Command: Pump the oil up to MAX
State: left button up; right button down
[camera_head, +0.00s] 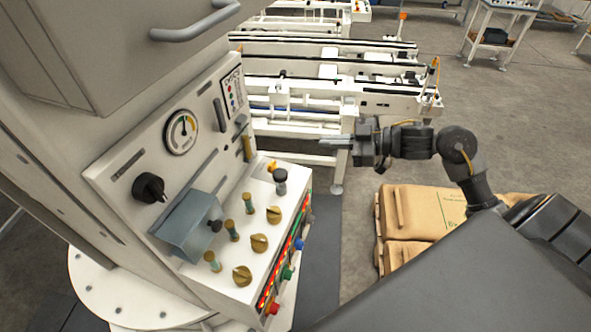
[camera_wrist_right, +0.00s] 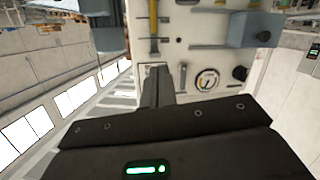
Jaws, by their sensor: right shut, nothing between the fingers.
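A white control panel (camera_head: 120,182) with a sloping console stands at the left in the head view. A narrow upright tube with yellow fill (camera_head: 247,148), like an oil sight glass, sits on its right part; it also shows in the wrist view (camera_wrist_right: 154,28). Its level against any MAX mark is too small to read. A black-capped plunger (camera_head: 280,178) stands on the console's far right corner. My right gripper (camera_head: 324,142) is shut and empty, in the air right of the panel, apart from tube and plunger. Its fingers (camera_wrist_right: 157,85) point at the panel in the wrist view. My left gripper is not visible.
The panel bears a round gauge (camera_head: 183,132), a black knob (camera_head: 149,187) and a blue-grey box (camera_head: 188,228). The console has several brass knobs (camera_head: 259,243) and coloured buttons. Brown sacks (camera_head: 412,212) lie below my right arm. White conveyors (camera_head: 330,90) stand behind.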

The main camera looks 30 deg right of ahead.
jog(key=s+a+g, duration=0.1)
jog(key=s+a+g+y, duration=0.1)
jog(key=s, duration=0.1)
jog(key=shift+a+f+m, duration=0.25)
jog(key=shift+f+m, duration=0.15)
jog(key=p, duration=0.3)
send_over(281, 179)
jog(key=d, duration=0.2)
jog(key=f, duration=0.2)
notch_tip(281, 179, down, 4)
jog(key=shift+d+f+p, duration=0.15)
jog(key=shift+p, duration=0.25)
